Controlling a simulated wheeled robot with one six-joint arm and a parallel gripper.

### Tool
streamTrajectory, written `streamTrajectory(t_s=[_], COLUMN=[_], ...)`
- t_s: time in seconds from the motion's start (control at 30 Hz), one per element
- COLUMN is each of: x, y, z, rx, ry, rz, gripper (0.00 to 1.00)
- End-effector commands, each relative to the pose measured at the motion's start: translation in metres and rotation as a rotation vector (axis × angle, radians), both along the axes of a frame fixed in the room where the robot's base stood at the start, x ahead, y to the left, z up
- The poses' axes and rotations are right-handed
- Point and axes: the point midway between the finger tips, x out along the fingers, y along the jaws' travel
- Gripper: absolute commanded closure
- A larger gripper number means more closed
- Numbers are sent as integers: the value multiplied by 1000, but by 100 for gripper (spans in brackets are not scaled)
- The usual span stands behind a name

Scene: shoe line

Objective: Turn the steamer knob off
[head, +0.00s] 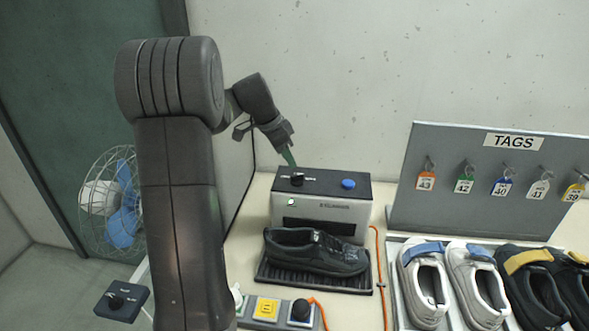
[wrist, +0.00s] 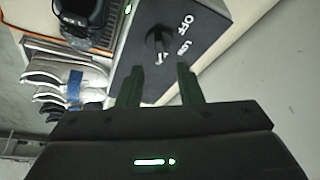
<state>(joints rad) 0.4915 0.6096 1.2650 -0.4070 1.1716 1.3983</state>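The steamer (head: 322,208) is a grey box with a black top, standing at the back of the bench. Its black knob (head: 297,179) is on the top at the left and also shows in the wrist view (wrist: 157,40). The knob's white mark points toward my gripper, away from the OFF label; a second label beside it is not clearly readable. A green light (head: 291,202) glows on the steamer front. My gripper (head: 289,157) is just above and behind the knob. In the wrist view its green fingers (wrist: 159,75) are apart, with nothing between them, the knob just beyond their tips.
A blue button (head: 348,183) is right of the knob. A black shoe (head: 315,251) sits on a ribbed tray before the steamer. A TAGS board (head: 480,190) and several shoes (head: 424,285) are at right. A fan (head: 112,205) and small dial box (head: 122,301) are at left.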

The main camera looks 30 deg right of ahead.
Motion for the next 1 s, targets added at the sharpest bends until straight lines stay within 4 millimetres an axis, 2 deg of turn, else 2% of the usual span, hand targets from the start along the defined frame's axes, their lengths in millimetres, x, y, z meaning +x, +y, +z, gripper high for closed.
streamTrajectory(t_s=[0.1, 0.3, 0.5, 0.73, 0.77, 0.9, 0.93, 1.0], x=[-3, -4, -5, -5, -5, -5, -5, -5], y=[-10, -20, -24, -24, -24, -24, -24, -24], z=[-22, -49, -59, -60, -60, -60, -60, -60], rx=[3, 1, 0, 0, 1, 1, 1, 1], ry=[3, 1, -1, -1, -1, -1, -1, -1], rz=[-2, 0, 0, 0, 0, 0, 0, 0], gripper=[67, 67, 67, 67, 69, 97, 100, 100])
